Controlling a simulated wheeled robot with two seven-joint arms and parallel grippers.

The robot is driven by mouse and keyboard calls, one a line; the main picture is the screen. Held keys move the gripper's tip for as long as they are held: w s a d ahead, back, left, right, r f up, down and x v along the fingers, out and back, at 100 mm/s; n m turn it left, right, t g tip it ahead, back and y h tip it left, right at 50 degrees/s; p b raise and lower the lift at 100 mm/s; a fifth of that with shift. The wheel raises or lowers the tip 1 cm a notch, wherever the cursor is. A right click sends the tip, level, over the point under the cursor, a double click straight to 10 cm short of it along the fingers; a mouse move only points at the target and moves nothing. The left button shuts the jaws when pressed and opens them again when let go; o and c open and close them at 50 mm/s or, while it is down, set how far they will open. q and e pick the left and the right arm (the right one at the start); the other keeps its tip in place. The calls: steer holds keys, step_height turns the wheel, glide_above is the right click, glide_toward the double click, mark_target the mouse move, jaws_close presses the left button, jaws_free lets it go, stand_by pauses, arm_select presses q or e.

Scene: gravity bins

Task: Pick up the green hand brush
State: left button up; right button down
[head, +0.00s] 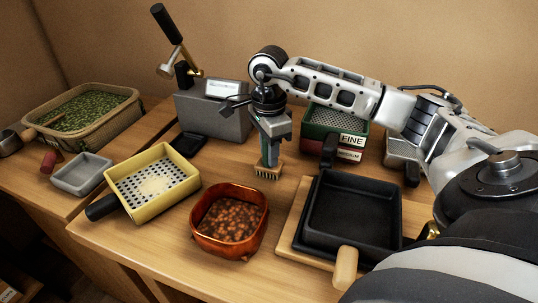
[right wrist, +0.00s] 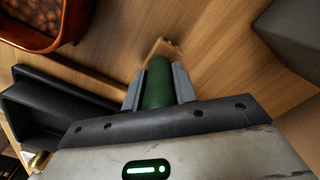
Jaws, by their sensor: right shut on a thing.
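The hand brush (head: 262,171) is upright in the head view, its bristles pointing down at the table, between the grey machine and the green box. Its handle is green, its head wooden with brown bristles. My right gripper (head: 272,128) is above it, fingers shut on the handle. In the right wrist view the green handle of the brush (right wrist: 158,85) sits between both grey fingers of the right gripper (right wrist: 158,92). I cannot tell whether the bristles touch the table. My left gripper is not in view.
A copper bowl of beans (head: 205,243) stands in front of the brush. A yellow sieve (head: 128,179) is at left, a black pan (head: 310,235) on a wooden board at right. The grey machine (head: 218,128) and a green box marked FINE (head: 322,119) stand behind.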

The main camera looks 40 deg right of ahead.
steer(key=shift+r, duration=0.15)
steer(key=shift+r, duration=0.25)
step_height(320, 180, up, 2)
steer(key=shift+r+b, duration=0.1)
steer(key=shift+b, duration=0.2)
steer(key=s+a+r+p, duration=0.1)
steer(key=s+a+r, duration=0.5)
steer(key=a+r, duration=0.4)
steer(key=shift+s+a, duration=0.15)
steer(key=shift+a, duration=1.15)
